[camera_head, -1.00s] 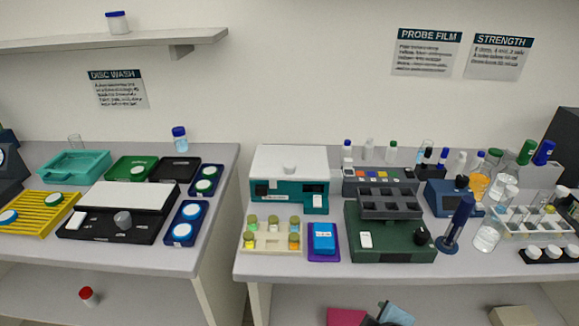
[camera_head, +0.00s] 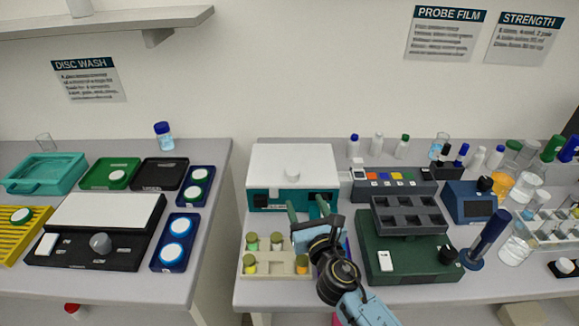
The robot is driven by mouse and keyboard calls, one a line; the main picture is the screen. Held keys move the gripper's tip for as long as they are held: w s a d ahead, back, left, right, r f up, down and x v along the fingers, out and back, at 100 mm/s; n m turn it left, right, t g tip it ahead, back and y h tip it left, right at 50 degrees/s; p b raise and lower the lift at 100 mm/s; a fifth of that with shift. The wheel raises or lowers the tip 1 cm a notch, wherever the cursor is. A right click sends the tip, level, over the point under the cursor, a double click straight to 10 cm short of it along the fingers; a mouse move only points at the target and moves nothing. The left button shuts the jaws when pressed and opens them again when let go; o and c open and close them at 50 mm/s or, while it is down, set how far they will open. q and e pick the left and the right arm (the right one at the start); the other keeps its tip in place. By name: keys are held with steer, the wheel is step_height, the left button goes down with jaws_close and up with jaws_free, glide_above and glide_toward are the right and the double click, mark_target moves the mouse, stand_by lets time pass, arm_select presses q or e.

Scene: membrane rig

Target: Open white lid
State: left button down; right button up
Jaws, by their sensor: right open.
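The white lid (camera_head: 292,163) lies flat on top of a teal box (camera_head: 262,199) at the back of the right bench. The box front has dark slots and small white marks. My right gripper (camera_head: 307,207) comes up from the bottom of the view. Its two fingers are apart, with nothing seen between them, and overlap the right part of the box front in the picture. I cannot tell whether they touch it. My left gripper is not in view.
A beige rack of capped vials (camera_head: 275,265) stands in front of the box, left of my right gripper. A dark green device (camera_head: 410,262) and a color-button unit (camera_head: 392,187) stand to its right. A gap separates the benches.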

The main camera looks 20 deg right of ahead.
mark_target(295, 179)
steer(key=w, duration=0.4)
steer(key=shift+w+r, duration=0.1)
steer(key=shift+w, duration=0.3)
steer(key=w+b, duration=0.1)
steer(key=w, duration=0.5)
steer(key=shift+w+d+b, duration=0.1)
steer(key=shift+w+b, duration=0.2)
steer(key=shift+b, duration=0.1)
steer(key=shift+w, duration=0.35)
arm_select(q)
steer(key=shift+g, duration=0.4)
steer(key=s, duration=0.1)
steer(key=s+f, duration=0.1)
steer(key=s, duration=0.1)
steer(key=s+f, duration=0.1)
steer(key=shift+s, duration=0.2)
arm_select(e)
jaws_close()
